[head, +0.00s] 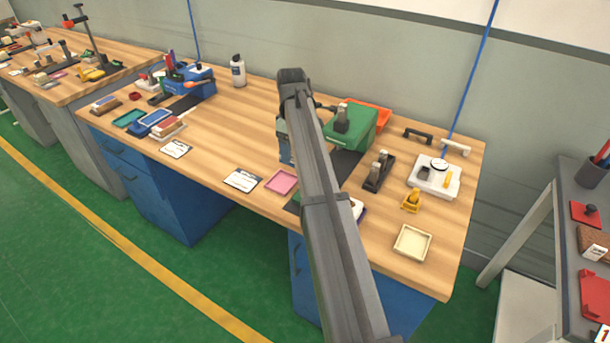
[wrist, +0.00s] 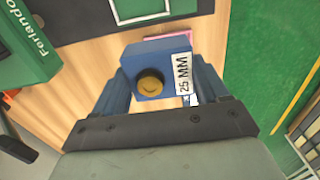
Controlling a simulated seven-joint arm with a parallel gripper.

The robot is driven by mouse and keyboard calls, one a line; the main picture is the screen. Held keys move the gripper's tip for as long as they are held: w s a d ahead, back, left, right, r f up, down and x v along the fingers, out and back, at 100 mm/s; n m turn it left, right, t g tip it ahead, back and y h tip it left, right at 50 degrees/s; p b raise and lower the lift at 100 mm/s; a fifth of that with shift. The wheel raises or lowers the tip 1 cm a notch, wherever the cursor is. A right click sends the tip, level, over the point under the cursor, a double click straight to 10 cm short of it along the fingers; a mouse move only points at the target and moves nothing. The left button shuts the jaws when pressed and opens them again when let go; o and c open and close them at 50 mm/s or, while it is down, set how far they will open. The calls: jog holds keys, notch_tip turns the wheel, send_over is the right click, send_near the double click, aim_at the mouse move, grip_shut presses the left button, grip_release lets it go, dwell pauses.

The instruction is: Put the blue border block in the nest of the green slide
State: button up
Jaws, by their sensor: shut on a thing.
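In the wrist view my gripper (wrist: 158,82) is shut on a blue block (wrist: 140,58), with a finger on each side. A green body with white lettering (wrist: 25,50), probably the green slide, stands at the upper left of the wrist view, apart from the block. In the head view a green housing (head: 362,128) stands on the bench just right of my arm. My arm hides the gripper's fingertips and the block there, and no nest can be made out.
Around the green housing are an orange tray (head: 380,114), a black block tool (head: 379,172), a white tray with a dial (head: 450,190), a yellow piece (head: 411,200) and a cream tray (head: 427,243). A pink tray (head: 281,182) lies near the front edge. The bench's middle is clear.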

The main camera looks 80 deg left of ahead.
jog(key=w+d+r, duration=0.1)
jog(key=w+d, duration=0.3)
jog(key=w, duration=0.3)
jog(key=shift+f, duration=4.85)
jog(key=shift+f, duration=0.1)
jog(key=o, duration=1.1)
notch_tip(320, 180, up, 12)
jog(key=shift+r, duration=0.1)
